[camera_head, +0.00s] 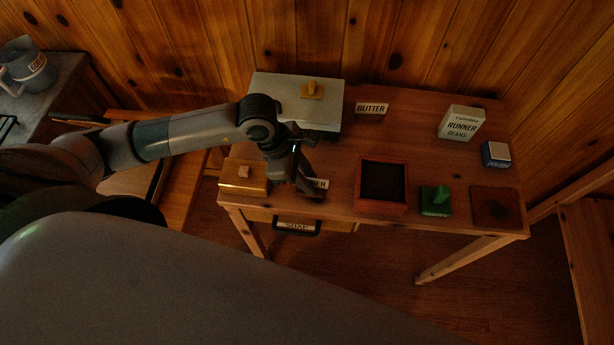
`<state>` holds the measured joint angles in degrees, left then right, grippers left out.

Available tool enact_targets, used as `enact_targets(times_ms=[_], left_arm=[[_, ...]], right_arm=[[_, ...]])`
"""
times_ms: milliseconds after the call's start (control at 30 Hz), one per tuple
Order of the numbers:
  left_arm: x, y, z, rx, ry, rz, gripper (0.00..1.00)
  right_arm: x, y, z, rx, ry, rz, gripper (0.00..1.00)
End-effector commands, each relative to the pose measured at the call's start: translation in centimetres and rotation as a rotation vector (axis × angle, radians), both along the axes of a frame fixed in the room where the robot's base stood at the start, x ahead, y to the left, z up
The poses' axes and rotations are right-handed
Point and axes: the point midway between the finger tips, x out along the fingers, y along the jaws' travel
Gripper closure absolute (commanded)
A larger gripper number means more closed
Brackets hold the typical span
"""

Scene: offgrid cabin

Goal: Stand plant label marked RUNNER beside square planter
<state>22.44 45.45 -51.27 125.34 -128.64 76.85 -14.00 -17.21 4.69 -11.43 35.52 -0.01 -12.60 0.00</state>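The square planter (381,208) is a red box with dark soil inside, standing near the table's front edge. A plant label (319,184) with only the ending "ER" readable stands left of the planter, apart from it. The rest of its text is hidden behind my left gripper (304,187). That gripper points down at the label from above and overlaps it in the picture. I cannot tell whether its fingers are open or closed on it. A second label marked BUTTER (371,109) stands behind the planter. My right gripper is not in view.
A pale lidded box (270,88) is at the back left and a yellow box (238,181) at the front left. A RUNNER BEANS packet (461,124), a blue box (496,155), a green object (435,201) and a brown square (496,207) are right of the planter.

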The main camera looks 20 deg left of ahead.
Motion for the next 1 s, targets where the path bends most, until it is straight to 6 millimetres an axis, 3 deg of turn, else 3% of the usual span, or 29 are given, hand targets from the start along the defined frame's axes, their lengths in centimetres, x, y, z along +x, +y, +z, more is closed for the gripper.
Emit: enact_targets(times_ms=[300,467,1000], left_arm=[[0.0,0.0,0.4,0.000,0.000,0.000,0.78],[0.0,0.6,1.4,0.000,-0.004,-0.001,0.78],[-1.0,3.8,9.7,0.000,-0.005,0.000,0.78]], right_arm=[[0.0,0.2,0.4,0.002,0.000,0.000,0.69],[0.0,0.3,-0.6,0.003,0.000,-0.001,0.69],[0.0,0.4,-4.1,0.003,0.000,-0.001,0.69]])
